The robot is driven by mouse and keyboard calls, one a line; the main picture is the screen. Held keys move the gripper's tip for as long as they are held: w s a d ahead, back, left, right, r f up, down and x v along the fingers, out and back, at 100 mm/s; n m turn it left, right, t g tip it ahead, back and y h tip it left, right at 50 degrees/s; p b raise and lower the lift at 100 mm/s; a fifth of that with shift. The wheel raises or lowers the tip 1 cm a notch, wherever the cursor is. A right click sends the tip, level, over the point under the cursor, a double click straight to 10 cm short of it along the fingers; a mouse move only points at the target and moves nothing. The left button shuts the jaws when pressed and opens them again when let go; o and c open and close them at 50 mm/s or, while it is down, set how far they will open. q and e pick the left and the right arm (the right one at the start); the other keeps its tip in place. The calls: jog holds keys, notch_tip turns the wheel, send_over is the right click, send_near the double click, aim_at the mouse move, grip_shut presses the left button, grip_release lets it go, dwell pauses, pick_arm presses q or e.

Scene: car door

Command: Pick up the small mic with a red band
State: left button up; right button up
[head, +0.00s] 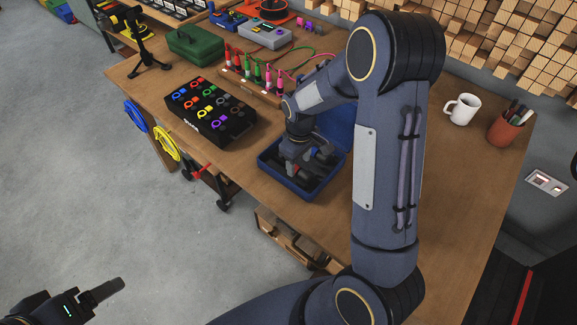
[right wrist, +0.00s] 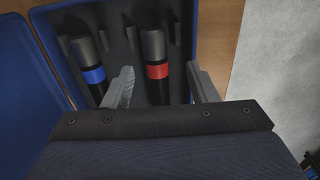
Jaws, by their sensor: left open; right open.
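The small mic with a red band (right wrist: 157,71) has a grey head and a black body. It lies in the dark lining of an open blue case (head: 296,190). My right gripper (right wrist: 163,88) is open over the case, with one finger on each side of this mic near its red band. I cannot tell whether the fingers touch it. The lower end of the mic is hidden behind my gripper. A mic with a blue band (right wrist: 93,74) lies to the left in the same case. My left gripper (head: 108,292) is open and empty at the lower left, over the floor.
The case stands on a wooden bench (head: 460,190). A black box with coloured rings (head: 211,112) is left of it, and a rack of coloured plugs (head: 258,85) stands behind. A white mug (head: 462,109) and a pen pot (head: 505,128) stand at the right.

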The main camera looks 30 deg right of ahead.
aim_at(298, 168)
jog(key=f, duration=0.4)
jog(key=shift+w+d+f, duration=0.1)
jog(key=shift+w+d, duration=0.05)
jog(key=shift+w, duration=0.15)
jog(key=c, duration=1.1)
